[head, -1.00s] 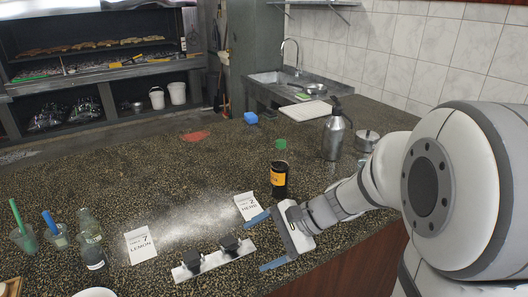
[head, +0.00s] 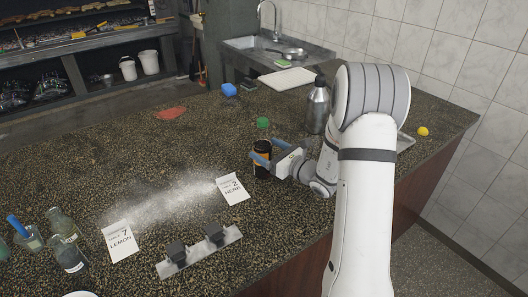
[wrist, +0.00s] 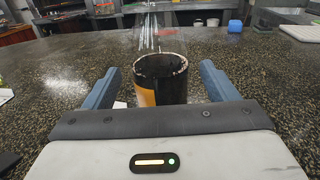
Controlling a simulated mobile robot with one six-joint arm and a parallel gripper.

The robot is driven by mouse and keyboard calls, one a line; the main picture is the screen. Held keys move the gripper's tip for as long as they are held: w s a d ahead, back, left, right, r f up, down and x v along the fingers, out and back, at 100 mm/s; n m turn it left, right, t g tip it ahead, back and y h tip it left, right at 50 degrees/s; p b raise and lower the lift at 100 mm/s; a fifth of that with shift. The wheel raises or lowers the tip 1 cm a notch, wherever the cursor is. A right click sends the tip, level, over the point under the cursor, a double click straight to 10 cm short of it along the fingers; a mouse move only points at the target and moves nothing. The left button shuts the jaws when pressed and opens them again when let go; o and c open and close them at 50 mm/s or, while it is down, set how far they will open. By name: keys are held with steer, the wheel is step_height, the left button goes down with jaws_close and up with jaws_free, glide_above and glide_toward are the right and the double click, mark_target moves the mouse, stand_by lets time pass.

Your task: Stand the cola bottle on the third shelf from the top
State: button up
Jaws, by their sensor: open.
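A metal bottle (head: 318,108) stands close behind my gripper, to the right. Glass bottles (head: 66,254) stand at the left. White buckets (head: 148,62) sit low in the shelving.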

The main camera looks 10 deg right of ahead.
steer(key=p+x, duration=0.1)
steer(key=x, duration=0.3)
steer(key=shift+w+f, duration=0.1)
steer(key=shift+w, duration=0.05)
steer(key=shift+c, duration=0.3)
steer(key=c, duration=1.4)
